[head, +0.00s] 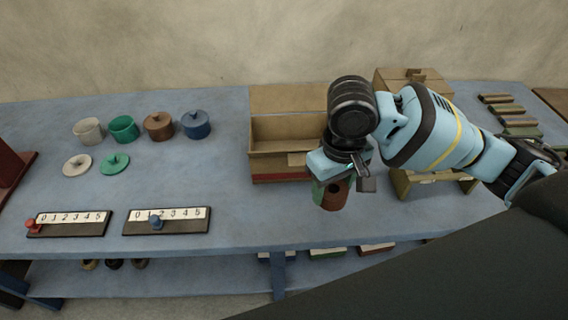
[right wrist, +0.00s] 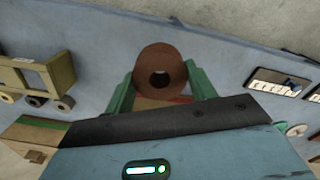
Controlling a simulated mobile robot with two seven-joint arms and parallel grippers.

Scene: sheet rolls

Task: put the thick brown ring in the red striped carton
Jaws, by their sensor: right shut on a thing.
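The thick brown ring (head: 337,196) is held between the green fingers of my right gripper (head: 334,186). It hangs in front of the right end of the open carton. In the right wrist view the ring (right wrist: 144,76) shows its hole, with a finger on each side. The red striped carton (head: 272,168) is an open tan box with a red band low on its front; its lid flap stands up behind. My gripper hides its right part. I see nothing of my left gripper.
Two number slides (head: 68,222) lie in front. A wooden stand (head: 402,184) is right of the carton, with a closed box (head: 413,76) behind. The table between pots and carton is clear.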

